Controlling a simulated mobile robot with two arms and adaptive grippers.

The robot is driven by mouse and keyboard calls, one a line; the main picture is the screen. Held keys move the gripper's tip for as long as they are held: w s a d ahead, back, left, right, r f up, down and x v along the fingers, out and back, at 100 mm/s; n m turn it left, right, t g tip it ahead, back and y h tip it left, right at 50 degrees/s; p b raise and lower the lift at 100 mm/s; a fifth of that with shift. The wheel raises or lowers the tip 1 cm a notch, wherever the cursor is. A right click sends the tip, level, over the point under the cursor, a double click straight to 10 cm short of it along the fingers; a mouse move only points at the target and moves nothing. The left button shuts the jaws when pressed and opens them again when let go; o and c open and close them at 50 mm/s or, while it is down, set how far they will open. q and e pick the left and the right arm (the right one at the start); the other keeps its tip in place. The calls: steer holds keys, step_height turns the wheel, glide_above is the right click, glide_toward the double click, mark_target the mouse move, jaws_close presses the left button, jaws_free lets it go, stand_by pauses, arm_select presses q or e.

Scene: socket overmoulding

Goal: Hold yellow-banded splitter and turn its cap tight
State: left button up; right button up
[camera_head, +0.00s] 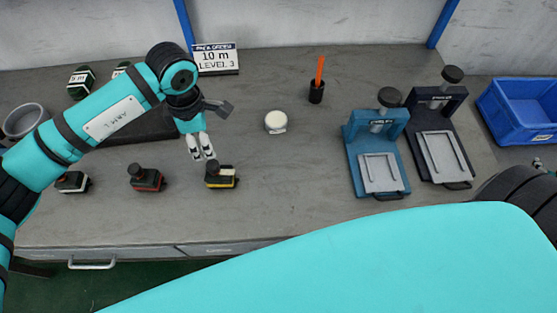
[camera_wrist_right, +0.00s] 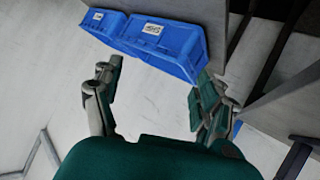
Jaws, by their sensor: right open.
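The yellow-banded splitter (camera_head: 221,176) stands on the grey bench, a black block with a yellow band and a dark cap on top. My left gripper (camera_head: 202,157) hangs just behind and to the left of it, pointing down. Its two pale fingers show a narrow gap with nothing between them, and it looks apart from the splitter. My right gripper (camera_wrist_right: 155,105) is open and empty in the right wrist view, away from the splitter.
A red-banded splitter (camera_head: 147,178) and a white-banded one (camera_head: 72,182) stand to the left. A white round thing (camera_head: 276,121), an orange tool in a black cup (camera_head: 316,88), a blue press (camera_head: 378,150) and a black press (camera_head: 440,130) stand right. A blue bin (camera_head: 520,108) is far right.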

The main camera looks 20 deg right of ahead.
steer(key=w+a+r+n+t, duration=0.1)
steer(key=w+r+n+t, duration=0.2)
steer(key=w+r, duration=0.65)
steer(key=w+a+r+n+t, duration=0.25)
steer(key=w+r, duration=0.35)
steer(key=w, duration=0.6)
steer(key=w+a+r+n+t, duration=0.1)
steer(key=w+r+n+t, duration=0.25)
steer(key=w+r, duration=0.6)
steer(key=w+a+r+n+t+y, duration=0.5)
steer(key=w+a+r+n+y, duration=0.15)
steer(key=w+a+n, duration=0.6)
steer(key=w+a+f+n+g+y, duration=0.1)
steer(key=w+a+f+n+y, duration=0.15)
steer(key=a+n+y, duration=0.45)
steer(key=w+a+f+n+y, duration=0.1)
steer(key=w+a+n+y, duration=0.2)
steer(key=a+n, duration=0.8)
steer(key=n+g+y, duration=0.7)
steer(key=n+g, duration=0.6)
steer(key=n, duration=0.7)
glide_toward(219, 175)
steer(key=x, duration=0.7)
steer(key=f+x, duration=0.1)
steer(key=x, duration=0.2)
steer(key=shift+w+f, duration=0.15)
steer(key=shift+w, duration=0.3)
